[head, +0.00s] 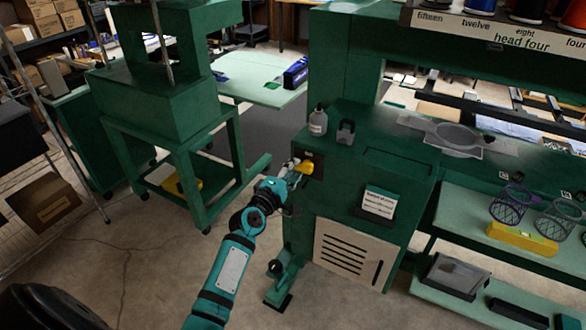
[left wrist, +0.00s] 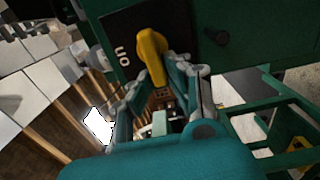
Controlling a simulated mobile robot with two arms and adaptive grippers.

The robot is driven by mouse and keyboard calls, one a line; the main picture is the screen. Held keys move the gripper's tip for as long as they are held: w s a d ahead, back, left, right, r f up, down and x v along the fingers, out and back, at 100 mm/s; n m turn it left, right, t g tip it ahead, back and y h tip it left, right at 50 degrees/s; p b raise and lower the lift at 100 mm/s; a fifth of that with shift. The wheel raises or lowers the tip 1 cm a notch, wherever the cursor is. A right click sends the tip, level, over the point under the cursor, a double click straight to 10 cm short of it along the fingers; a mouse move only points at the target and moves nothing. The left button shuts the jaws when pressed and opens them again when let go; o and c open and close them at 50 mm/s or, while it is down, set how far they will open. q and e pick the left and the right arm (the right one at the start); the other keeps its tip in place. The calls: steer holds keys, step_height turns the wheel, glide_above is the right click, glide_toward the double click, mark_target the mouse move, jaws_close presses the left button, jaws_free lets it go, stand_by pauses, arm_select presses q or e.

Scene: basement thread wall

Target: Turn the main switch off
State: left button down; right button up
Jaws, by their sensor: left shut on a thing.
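The main switch is a yellow handle (head: 306,168) on a black plate on the front of the green machine cabinet (head: 335,185). In the left wrist view the yellow handle (left wrist: 151,48) stands out from the black plate (left wrist: 120,35), beside a white "on" label that appears upside down. My left gripper (head: 293,166) is at the switch, its fingers (left wrist: 165,78) closed on the handle, one on either side of its near end. Part of the handle and plate is hidden behind the fingers. My right gripper is not in view.
A white bottle (head: 318,122) and a dark grey container (head: 346,132) stand on the cabinet top above the switch. A vented panel (head: 345,255) and a card holder (head: 379,203) are on its front.

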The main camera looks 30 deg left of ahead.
arm_select(q)
steer(key=shift+r, duration=0.15)
steer(key=c, duration=1.3)
jaws_free()
steer(key=shift+w, duration=0.1)
steer(key=shift+f, duration=0.2)
steer(key=s, duration=1.2)
